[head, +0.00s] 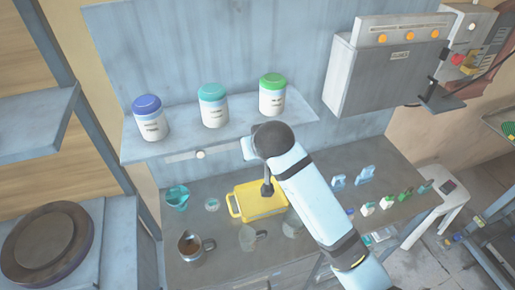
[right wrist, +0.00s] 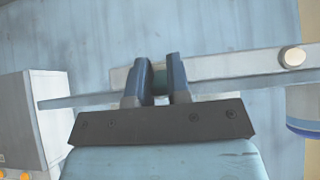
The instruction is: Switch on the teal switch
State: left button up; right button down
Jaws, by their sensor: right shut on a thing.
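A pale switch strip (head: 182,156) runs along the front of the wall shelf; it also shows in the right wrist view (right wrist: 230,66). In that upside-down view my right gripper (right wrist: 158,84) is shut on a small dark teal piece, the teal switch (right wrist: 159,77), at the strip. Only a little of the switch shows between the fingers. I cannot tell whether it is on or off. In the head view my right arm's dark wrist end covers the fingers and the switch. My left gripper is not in view.
A white round knob (head: 200,154) sits on the strip. Blue-lidded (head: 150,118), teal-lidded (head: 213,105) and green-lidded jars (head: 272,94) stand on the shelf. Below are a yellow tray (head: 238,212), a teal cup (head: 177,197) and a mug (head: 190,246). A grey control box (head: 375,75) hangs at right.

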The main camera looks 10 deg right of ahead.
dwell(0.5)
jog(key=c, duration=1.1)
grip_release()
jog(key=b+v, duration=0.1)
jog(key=v, duration=1.2)
jog(key=shift+s+r+b, duration=0.1)
jog(key=shift+r+b, duration=0.2)
jog(key=shift+r, duration=0.1)
